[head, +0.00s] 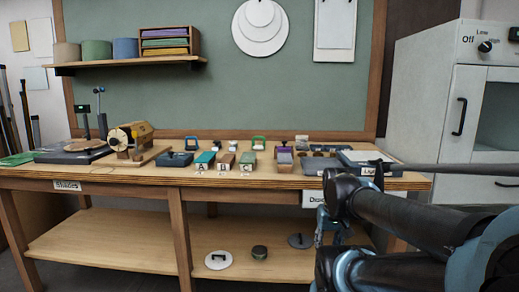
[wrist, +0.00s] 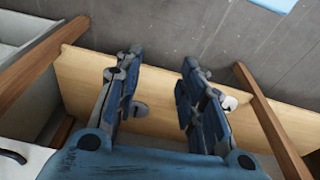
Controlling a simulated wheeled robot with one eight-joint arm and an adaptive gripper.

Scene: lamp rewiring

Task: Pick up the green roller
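A small green-framed item (head: 258,142) stands toward the back of the workbench, right of centre in the head view. It may be the green roller, but it is too small to tell. A green block (head: 248,160) sits in front of it. My gripper (wrist: 160,68) is open and empty in the wrist view, its two blue-grey fingers wide apart. Behind it are the floor and the lower wooden shelf. No green roller shows between the fingers. In the head view my dark arm reaches in from the right, in front of the bench's right end.
A white cabinet (head: 450,110) stands at right.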

